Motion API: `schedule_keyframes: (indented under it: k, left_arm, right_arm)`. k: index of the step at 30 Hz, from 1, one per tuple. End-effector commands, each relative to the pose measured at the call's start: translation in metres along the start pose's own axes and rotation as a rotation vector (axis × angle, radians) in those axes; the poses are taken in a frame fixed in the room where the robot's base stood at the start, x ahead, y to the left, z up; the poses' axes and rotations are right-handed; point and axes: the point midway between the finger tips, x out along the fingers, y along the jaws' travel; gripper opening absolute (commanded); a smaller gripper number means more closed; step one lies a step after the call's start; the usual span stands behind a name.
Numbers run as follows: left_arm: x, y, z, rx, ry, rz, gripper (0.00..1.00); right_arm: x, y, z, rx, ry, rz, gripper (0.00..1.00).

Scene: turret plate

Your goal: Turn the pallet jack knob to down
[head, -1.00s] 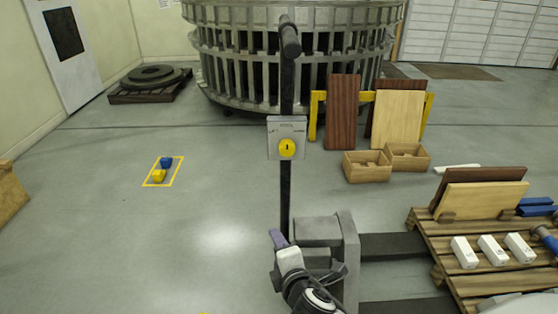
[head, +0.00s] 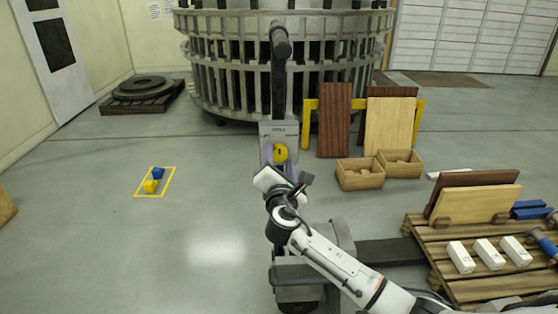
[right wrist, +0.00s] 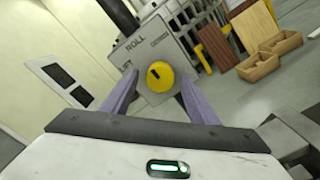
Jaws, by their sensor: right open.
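The yellow round knob (head: 281,153) sits on the grey control box (head: 268,130) of the pallet jack's upright black handle (head: 279,80). In the right wrist view the knob (right wrist: 160,77) carries a short dark pointer mark. The words ROLL and LIFT are readable on the box face there; no DOWN label is readable. My right gripper (head: 277,161) is open just in front of the box. Its purple fingers (right wrist: 158,86) stand on either side of the knob's lower part in the wrist view, and I cannot tell whether they touch it. My left gripper is not in view.
A pallet (head: 441,253) with boards and white blocks stands to the right. Two wooden boxes (head: 360,174) and leaning boards (head: 335,120) are behind it. A yellow floor rectangle (head: 167,190) holds a blue and a yellow piece.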

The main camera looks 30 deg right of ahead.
Motion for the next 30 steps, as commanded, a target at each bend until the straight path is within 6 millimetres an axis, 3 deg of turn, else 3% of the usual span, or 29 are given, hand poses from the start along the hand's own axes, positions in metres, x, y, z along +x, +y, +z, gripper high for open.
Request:
schedule_keyframes:
  k: [10, 18, 30]
  left_arm:
    - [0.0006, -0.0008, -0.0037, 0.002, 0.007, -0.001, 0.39]
    - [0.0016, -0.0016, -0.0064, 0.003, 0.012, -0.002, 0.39]
    - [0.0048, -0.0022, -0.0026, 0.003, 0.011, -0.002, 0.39]
  right_arm:
    - [0.0055, 0.0002, 0.0, 0.001, 0.001, 0.001, 0.54]
    - [0.0052, 0.0001, -0.0002, 0.001, 0.001, 0.0, 0.13]
    - [0.0047, -0.0004, -0.0017, 0.088, 0.003, -0.002, 0.13]
